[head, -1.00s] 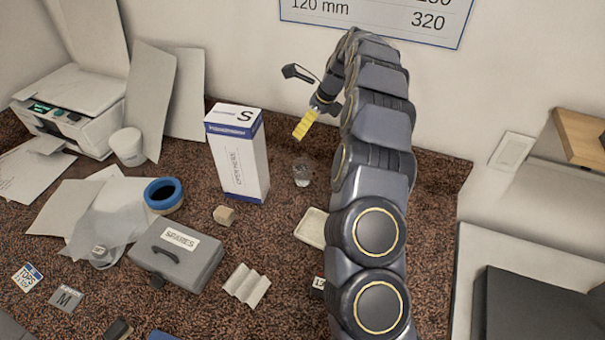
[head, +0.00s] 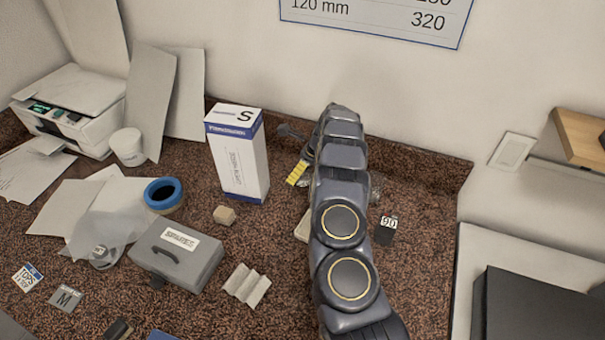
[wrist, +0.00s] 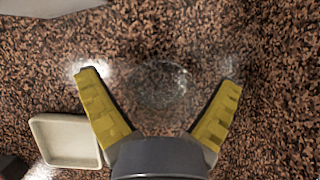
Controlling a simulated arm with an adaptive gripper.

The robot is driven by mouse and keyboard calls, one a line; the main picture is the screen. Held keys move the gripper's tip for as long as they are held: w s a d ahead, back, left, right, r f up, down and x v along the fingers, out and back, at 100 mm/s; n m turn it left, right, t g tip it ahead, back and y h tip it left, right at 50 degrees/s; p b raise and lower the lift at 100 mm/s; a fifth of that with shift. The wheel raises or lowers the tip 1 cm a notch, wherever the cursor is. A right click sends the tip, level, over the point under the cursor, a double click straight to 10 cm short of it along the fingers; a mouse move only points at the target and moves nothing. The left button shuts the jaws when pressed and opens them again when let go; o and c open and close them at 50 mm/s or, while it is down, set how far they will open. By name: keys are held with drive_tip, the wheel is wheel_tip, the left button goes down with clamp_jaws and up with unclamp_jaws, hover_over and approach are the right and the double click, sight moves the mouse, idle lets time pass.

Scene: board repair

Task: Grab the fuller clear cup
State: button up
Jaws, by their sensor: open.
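In the wrist view, a clear round cup (wrist: 160,85) stands on the speckled counter, seen from above. It lies between and just beyond the yellow fingertips of my open gripper (wrist: 157,78), with gaps on both sides. How full it is cannot be made out. In the head view my gripper is low over the counter, mostly hidden by my arm; one yellow finger (head: 297,174) shows beside the tall box. A small glassy thing (head: 376,186) shows just right of my arm, partly covered by it. I cannot tell whether it is the same cup.
A tall white box (head: 240,160) stands left of my gripper. A shallow pale tray (wrist: 66,122) lies near the left finger. A grey case (head: 175,255), blue tape roll (head: 164,194), beige block (head: 224,215) and dark "90" tag (head: 386,231) lie around.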

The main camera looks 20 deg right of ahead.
drive_tip(key=shift+f, duration=0.15)
drive_tip(key=c, duration=1.2)
drive_tip(key=shift+r, duration=0.2)
